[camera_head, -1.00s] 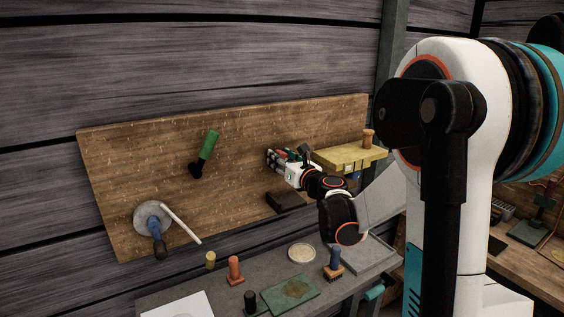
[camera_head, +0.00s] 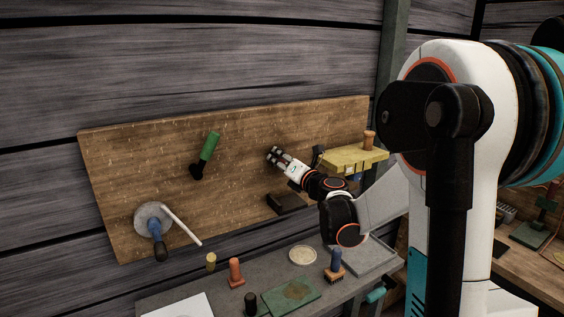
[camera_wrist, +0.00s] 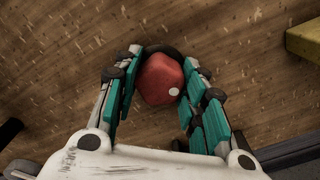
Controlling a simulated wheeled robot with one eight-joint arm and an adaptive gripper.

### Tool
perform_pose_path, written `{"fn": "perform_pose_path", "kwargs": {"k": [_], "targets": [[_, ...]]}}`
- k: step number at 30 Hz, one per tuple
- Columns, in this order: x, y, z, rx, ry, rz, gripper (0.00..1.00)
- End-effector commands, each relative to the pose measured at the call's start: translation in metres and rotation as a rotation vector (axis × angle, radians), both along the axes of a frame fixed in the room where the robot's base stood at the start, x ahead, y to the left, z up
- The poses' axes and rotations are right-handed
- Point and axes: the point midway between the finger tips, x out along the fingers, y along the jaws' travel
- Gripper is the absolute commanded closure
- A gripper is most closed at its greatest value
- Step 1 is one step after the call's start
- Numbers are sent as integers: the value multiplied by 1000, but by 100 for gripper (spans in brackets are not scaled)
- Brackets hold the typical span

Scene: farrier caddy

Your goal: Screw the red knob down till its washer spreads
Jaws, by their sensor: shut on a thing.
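The red knob (camera_wrist: 160,80) shows in the wrist view as a faceted red cap with a small white dot at its lower right. A dark ring, which may be its washer, shows partly behind its upper edge; I cannot tell whether it is spread. My gripper (camera_wrist: 158,88) has its teal-padded fingers closed on either side of the knob, against the wooden board (camera_wrist: 60,50). In the head view my gripper (camera_head: 272,154) is at the right half of the board (camera_head: 130,165), and the knob is hidden by the fingers.
A green-handled lever (camera_head: 209,146) and a grey disc (camera_head: 150,215) with a white rod are on the board, left of my gripper. A yellow shelf (camera_head: 345,160) is close on the right. A dark block (camera_head: 288,202) is below. The bench (camera_head: 240,265) holds several small items.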

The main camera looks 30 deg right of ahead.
Motion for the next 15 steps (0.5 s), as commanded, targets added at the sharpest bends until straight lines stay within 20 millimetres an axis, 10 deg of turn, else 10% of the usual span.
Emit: {"fn": "perform_pose_path", "kwargs": {"k": [1,2,3,15], "targets": [[2,0,1,1,-1,1,95],[2,0,1,1,-1,1,57],[2,0,1,1,-1,1,48],[-1,0,1,-1,0,0,48]]}}
